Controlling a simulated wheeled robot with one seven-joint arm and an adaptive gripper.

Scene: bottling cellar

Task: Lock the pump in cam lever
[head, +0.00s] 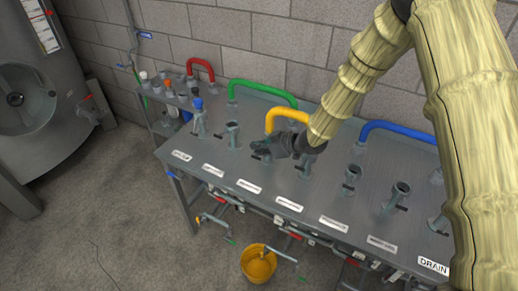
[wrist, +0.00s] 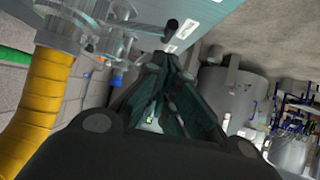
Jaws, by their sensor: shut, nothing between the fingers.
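My gripper (head: 268,149) is shut and empty over the metal bench, beside the lower end of the yellow hose (head: 288,114). In the wrist view its fingertips (wrist: 174,62) come together just below a dark cam lever (wrist: 180,28), which sticks out from a metal coupling (wrist: 112,28) at the foot of the yellow hose. I cannot tell whether the fingers touch the lever. In the head view my gripper and arm hide most of this coupling. The label plates are too small to read except DRAIN (head: 433,266), so I cannot confirm which port is pump in.
Green (head: 262,90), blue (head: 398,130) and red (head: 200,66) hoses arch along the bench's back. Open ports with small dark levers stand nearby, such as one (head: 351,177) to the right. A yellow bucket (head: 258,264) stands on the floor. A steel tank (head: 30,95) is at left.

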